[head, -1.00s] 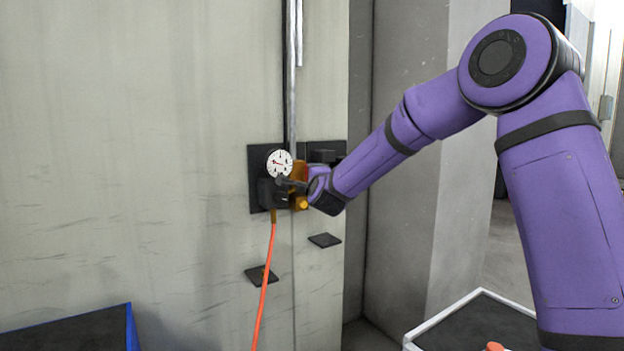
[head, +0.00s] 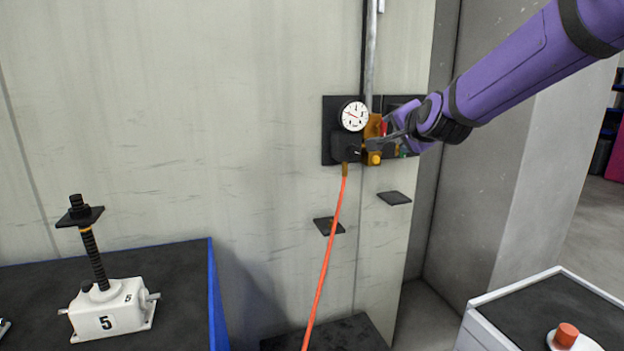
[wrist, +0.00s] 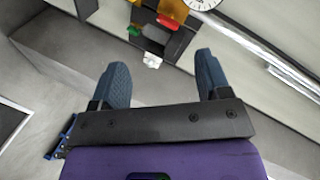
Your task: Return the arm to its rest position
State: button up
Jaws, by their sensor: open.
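My gripper (wrist: 163,85) is open and empty in the wrist view, with its two blue-grey fingers spread apart. In the head view, my gripper (head: 400,134) is in front of the wall, at the right of the brass-coloured fitting (head: 373,138). Whether it touches the fitting cannot be told there. My purple arm reaches in from the upper right, extended toward the wall. The wrist view shows a dark wall panel (wrist: 165,40) with red, green and yellow parts beyond the fingertips.
A round gauge (head: 354,116) sits on the wall panel, with an orange hose (head: 325,260) hanging below. Two small dark shelves (head: 394,198) stick out beneath. A white screw jack marked 5 (head: 105,312) stands on a blue-edged bench (head: 183,290). A white-rimmed cart (head: 490,299) holds an orange-topped button.

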jog(key=s+d+f+n+g, duration=0.2)
jog(key=s+d+n+g, duration=0.1)
jog(key=s, duration=1)
jog(key=s+d+f+n+g+h, duration=0.1)
jog(key=s+d+f+n+g, duration=0.1)
jog(key=s, duration=1.1)
jog(key=s+d+f+n+g, duration=0.1)
jog(key=s+d+n+g, duration=0.3)
jog(key=s, duration=0.9)
jog(key=shift+d+f+n+h, duration=0.3)
jog(key=shift+f+n, duration=0.1)
jog(key=shift+n, duration=0.4)
